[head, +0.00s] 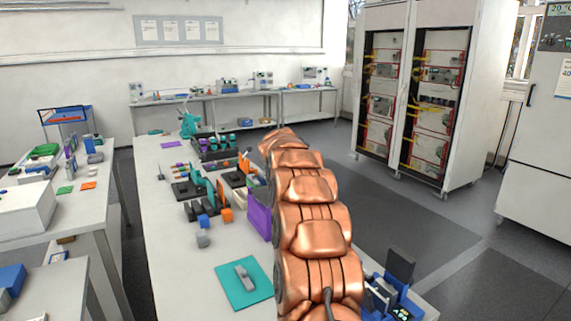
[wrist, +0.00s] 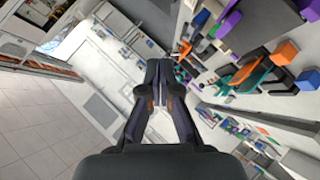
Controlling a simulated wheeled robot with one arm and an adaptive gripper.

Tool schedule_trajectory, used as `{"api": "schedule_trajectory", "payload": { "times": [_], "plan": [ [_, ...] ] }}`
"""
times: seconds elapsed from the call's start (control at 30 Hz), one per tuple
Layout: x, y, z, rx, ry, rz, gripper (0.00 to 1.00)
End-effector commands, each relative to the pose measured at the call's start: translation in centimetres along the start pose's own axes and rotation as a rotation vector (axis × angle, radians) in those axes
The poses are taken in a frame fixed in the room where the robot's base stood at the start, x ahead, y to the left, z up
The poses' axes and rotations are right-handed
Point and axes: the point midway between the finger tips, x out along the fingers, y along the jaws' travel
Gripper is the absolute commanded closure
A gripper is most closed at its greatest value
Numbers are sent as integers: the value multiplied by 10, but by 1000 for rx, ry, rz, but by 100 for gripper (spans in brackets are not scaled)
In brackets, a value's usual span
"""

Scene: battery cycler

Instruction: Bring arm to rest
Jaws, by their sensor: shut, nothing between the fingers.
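My gripper (wrist: 158,75) shows in the wrist view with its dark fingers together and nothing between them. It points out over the room, with the floor to the left and the bench with its parts to the right. In the head view my copper-coloured arm rises from the bottom, over the right part of the middle bench (head: 165,250). My gripper is hidden in the head view behind the arm.
On the middle bench are a teal mat (head: 230,292) with a grey part on it, a purple panel (head: 260,215) beside my arm, and a dark rack (head: 213,148). A cycler cabinet (head: 480,100) stands at right. Grey floor (head: 400,210) is clear between.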

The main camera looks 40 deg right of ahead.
Motion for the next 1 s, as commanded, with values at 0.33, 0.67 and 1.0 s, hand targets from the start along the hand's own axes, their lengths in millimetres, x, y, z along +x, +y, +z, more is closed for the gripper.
{"api": "schedule_trajectory", "payload": {
  "times": [0.33, 0.67, 1.0],
  "plan": [
    [0, 0, 0, 0, -1, -1, 100],
    [-25, -27, -3, 19, -22, -65, 100],
    [-115, -110, 6, 76, -111, -259, 100]
  ]
}}
